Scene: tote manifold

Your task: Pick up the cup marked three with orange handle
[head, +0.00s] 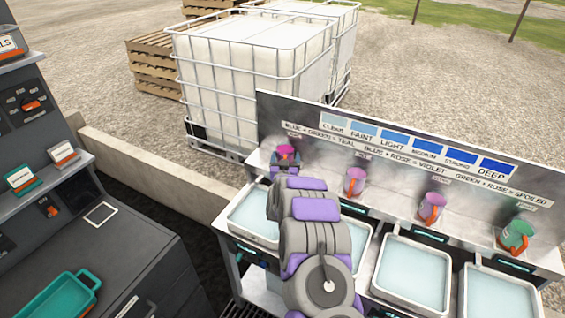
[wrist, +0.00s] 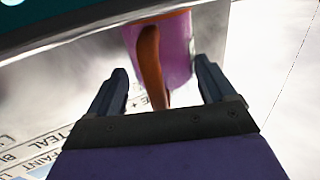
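Pink cups with orange handles stand along the back shelf. The leftmost cup (head: 286,151) is partly hidden behind my gripper (head: 286,162). The second pink cup (head: 355,178) and third pink cup (head: 432,205) stand to its right, apart from my gripper. No number is readable on any cup. In the wrist view, my gripper (wrist: 160,68) is open. A pink cup (wrist: 178,50) with an orange handle (wrist: 150,62) is just ahead, with the handle between the spread fingers. I cannot tell whether the fingers touch it.
A teal cup (head: 515,233) with an orange handle stands at the far right. Trays of pale liquid (head: 412,278) line the bench front. A lettered backboard (head: 400,150) rises behind the cups. A dark cabinet (head: 110,245) with a teal tray (head: 62,300) stands at left.

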